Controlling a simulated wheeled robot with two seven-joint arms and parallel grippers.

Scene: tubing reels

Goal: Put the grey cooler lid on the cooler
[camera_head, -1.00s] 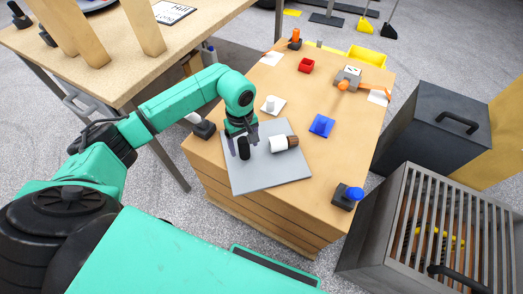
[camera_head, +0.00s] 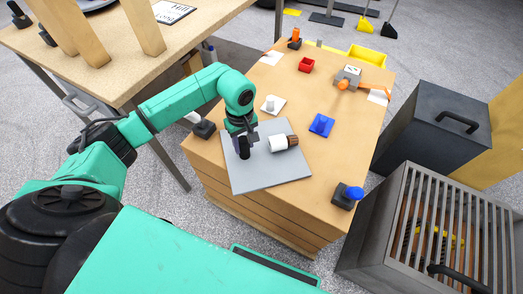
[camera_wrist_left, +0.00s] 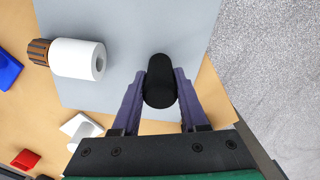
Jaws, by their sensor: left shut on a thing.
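A flat grey square panel (camera_head: 275,180), which looks like the cooler lid, lies on the wooden block. A black upright knob (camera_head: 244,152) stands near its left edge; I cannot tell whether it is fixed to the panel. My left gripper (camera_head: 241,140) is above the panel, shut on the knob. In the left wrist view the knob (camera_wrist_left: 160,82) sits between the two purple fingers. A white and brown roll (camera_head: 284,143) lies on the panel to the right of the gripper. I cannot tell for sure which thing is the cooler. My right gripper is out of view.
A blue block (camera_head: 321,125), a white piece (camera_head: 273,104), a red box (camera_head: 306,65) and a blue-topped knob (camera_head: 347,195) share the wooden top. A dark grey handled box (camera_head: 430,130) and a barred metal crate (camera_head: 400,240) stand on the right. A table (camera_head: 120,60) is at the left.

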